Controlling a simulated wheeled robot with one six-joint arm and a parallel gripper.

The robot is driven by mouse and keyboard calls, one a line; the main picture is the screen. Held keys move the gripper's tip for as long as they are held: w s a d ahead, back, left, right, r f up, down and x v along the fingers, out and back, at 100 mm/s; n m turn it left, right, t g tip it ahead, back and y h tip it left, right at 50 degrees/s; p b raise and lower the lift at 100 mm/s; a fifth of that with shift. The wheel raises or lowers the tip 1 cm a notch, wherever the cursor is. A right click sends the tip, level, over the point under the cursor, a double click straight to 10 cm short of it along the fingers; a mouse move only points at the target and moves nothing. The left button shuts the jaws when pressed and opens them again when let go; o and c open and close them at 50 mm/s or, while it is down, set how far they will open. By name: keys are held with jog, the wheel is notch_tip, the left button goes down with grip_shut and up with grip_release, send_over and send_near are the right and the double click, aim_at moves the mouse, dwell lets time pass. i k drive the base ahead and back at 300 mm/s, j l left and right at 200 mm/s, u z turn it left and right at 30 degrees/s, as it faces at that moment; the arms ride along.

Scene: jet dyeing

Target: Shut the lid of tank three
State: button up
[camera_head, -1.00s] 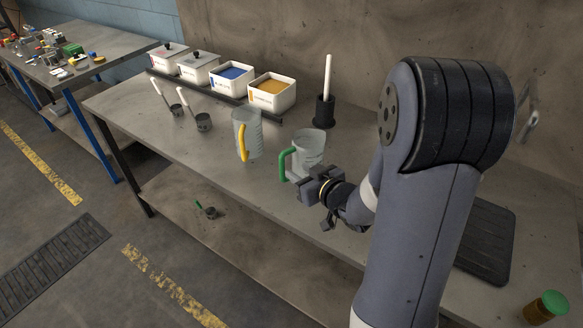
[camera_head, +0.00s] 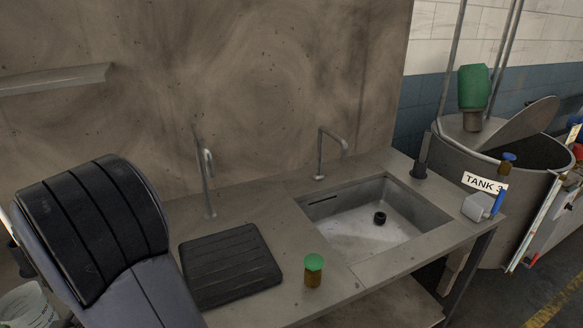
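Tank three (camera_head: 455,160) is a large round grey metal vat at the right, behind the end of the sink bench. A white label (camera_head: 485,183) reading "TANK 3" shows in front of it. Its lid (camera_head: 528,122) appears as a flat grey plate standing tilted up above the rim, and the tank's dark inside shows below it. A green motor (camera_head: 473,87) stands on the covered part of the top. My gripper is out of the picture; only a link of my arm shows at the lower left.
The bench (camera_head: 385,268) holds a sink (camera_head: 355,232), two taps, a black ribbed mat (camera_head: 230,265) and a green-capped brown jar (camera_head: 313,271). A small white box (camera_head: 476,207) is at its right end. Pipes rise beside the tank. Floor shows at the lower right.

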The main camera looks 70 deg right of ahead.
aim_at(534, 119)
jog(key=z, duration=3.7)
